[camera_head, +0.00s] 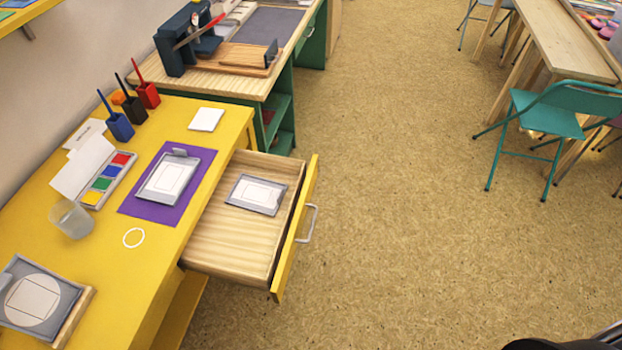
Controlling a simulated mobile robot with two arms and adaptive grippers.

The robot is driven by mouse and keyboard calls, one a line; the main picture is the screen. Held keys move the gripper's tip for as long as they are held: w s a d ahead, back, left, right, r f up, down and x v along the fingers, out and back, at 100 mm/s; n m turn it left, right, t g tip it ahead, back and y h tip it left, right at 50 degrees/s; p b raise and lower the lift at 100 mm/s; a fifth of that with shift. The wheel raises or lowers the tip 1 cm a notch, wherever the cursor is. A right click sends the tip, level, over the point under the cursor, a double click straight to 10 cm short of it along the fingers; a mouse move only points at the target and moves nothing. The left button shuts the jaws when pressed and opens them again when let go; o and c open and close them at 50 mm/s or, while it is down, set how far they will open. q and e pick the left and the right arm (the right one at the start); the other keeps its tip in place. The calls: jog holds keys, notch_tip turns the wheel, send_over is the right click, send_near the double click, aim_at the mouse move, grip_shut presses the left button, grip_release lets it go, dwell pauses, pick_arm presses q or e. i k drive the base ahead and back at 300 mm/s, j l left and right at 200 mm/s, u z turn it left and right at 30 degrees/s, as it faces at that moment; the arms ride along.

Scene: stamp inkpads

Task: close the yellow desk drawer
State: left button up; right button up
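The yellow desk (148,249) stands at the left. Its drawer (232,243) is pulled well out toward the right, with a light wooden inside and a yellow front panel (295,229). A silver-grey bar handle (308,223) sits on the outer face of the front. A grey stamp pad or plate with a white label (256,194) lies inside the drawer toward the back of the picture. Neither gripper shows clearly. A dark piece at the bottom right edge may be part of me.
A purple mat (201,180) with a grey clipboard-like pad, a cup (71,219) and colour inkpads (109,180) are on the desk. A green-sided workbench (280,98) stands behind. A teal chair (548,118) is at the right. The floor (420,250) beside the drawer is clear.

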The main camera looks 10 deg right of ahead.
aim_at(235, 244)
jog(key=i+l+u, duration=0.5)
jog(key=l, duration=0.15)
jog(key=i+l+u, duration=0.2)
jog(key=l, duration=0.15)
jog(key=k, duration=0.1)
